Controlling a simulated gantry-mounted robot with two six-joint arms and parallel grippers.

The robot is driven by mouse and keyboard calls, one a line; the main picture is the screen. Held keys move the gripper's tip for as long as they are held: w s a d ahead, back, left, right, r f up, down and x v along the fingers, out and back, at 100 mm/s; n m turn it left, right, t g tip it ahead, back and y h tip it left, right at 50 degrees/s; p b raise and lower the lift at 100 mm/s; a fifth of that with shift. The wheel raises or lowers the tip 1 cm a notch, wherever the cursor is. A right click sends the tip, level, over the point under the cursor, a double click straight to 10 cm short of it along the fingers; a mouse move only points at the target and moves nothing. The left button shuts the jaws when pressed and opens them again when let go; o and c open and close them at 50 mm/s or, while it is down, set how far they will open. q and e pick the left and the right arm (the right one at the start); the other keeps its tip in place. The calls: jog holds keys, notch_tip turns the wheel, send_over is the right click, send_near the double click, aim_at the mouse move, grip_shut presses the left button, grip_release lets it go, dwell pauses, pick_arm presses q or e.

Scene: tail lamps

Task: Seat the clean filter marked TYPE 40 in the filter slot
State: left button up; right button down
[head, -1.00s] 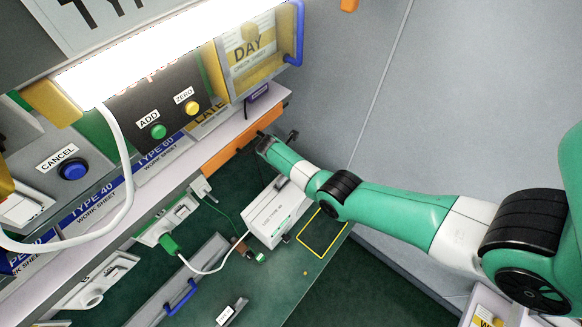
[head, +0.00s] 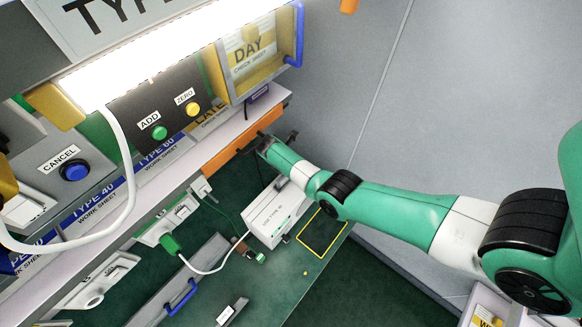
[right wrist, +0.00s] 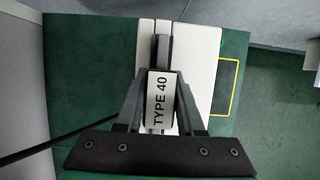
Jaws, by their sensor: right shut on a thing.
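My right gripper (right wrist: 160,100) is shut on the filter marked TYPE 40 (right wrist: 160,112); its pale label faces the camera in the right wrist view. In the head view my right gripper (head: 267,145) is above the far end of the bench, by the orange strip. The filter is hard to make out there. A white box (head: 275,215) stands on the green bench below the gripper. In the right wrist view the white box (right wrist: 203,70) lies behind the filter, with a narrow gap along it. I cannot tell whether the filter touches it. My left gripper is not in view.
A yellow outlined square (head: 323,232) lies beside the box near the bench edge. A white cable (head: 215,268) runs from a green plug (head: 171,245) towards the box. A blue handle (head: 181,297) is nearer. Green ADD (head: 159,133) and yellow ZERO (head: 193,109) buttons are on the panel.

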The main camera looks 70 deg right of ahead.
jog(key=shift+c, duration=2.2)
grip_release()
jog(key=shift+r, duration=0.1)
jog(key=p+v, duration=0.3)
jog(key=v, duration=0.8)
jog(key=shift+r+p, duration=0.25)
jog(key=shift+p, duration=0.15)
jog(key=shift+a, duration=0.1)
